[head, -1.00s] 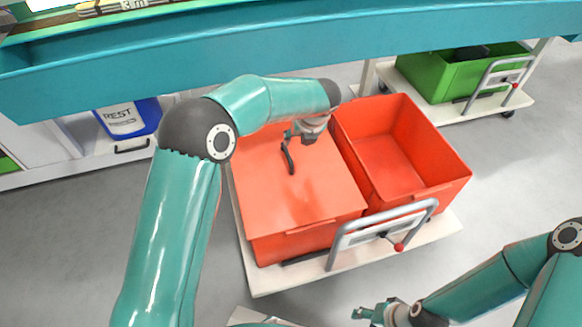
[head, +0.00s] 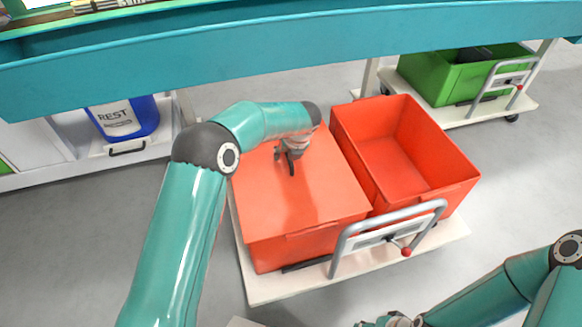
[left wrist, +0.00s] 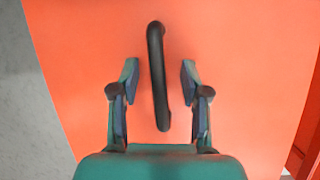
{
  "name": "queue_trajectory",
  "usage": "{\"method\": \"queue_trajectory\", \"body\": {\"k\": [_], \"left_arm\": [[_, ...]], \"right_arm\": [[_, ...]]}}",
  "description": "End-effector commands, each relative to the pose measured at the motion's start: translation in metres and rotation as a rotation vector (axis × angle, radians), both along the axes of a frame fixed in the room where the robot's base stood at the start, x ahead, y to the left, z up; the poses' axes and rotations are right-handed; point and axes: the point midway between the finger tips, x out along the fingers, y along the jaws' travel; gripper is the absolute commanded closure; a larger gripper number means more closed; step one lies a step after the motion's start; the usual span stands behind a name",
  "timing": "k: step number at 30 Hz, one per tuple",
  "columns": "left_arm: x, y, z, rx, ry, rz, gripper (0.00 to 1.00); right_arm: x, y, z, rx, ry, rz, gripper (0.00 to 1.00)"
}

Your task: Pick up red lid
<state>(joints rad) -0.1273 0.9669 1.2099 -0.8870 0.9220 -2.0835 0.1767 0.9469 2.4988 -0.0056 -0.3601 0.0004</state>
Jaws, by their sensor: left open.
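The red lid (head: 300,200) lies flat on the left red crate in the head view and fills most of the left wrist view (left wrist: 240,60). Its dark curved handle (left wrist: 157,75) stands between the two fingers of my left gripper (left wrist: 158,85) in the left wrist view, apart from both. In the head view my left gripper (head: 291,162) is over the lid and hides most of the handle. My left gripper is open and empty. My right gripper (head: 380,322) is partly cut off at the bottom edge of the head view, away from the lid.
An open, empty red crate (head: 408,165) stands right of the lidded one on a white cart (head: 262,292) with a grey push handle (head: 385,235). A teal beam (head: 300,45) crosses above. A green crate (head: 450,85) and a blue bin (head: 144,115) stand farther back.

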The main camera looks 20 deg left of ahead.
Motion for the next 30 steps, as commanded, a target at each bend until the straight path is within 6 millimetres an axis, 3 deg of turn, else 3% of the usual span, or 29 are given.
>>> {"method": "queue_trajectory", "body": {"k": [5,14,30], "left_arm": [[0.0003,-0.0001,0.0009,0.0,-0.001,-0.001,0.54],[0.0003,-0.0007,0.0009,0.0,-0.001,-0.001,1.0],[0.001,-0.0019,0.0033,0.0,-0.003,-0.005,1.0]], "right_arm": [[0.0001,0.0,0.0009,0.0,0.0,0.0,0.53],[0.0002,0.0,0.0009,0.0,0.0,0.0,0.53],[0.0001,0.0,0.0017,0.0,0.0,0.0,0.53]]}}
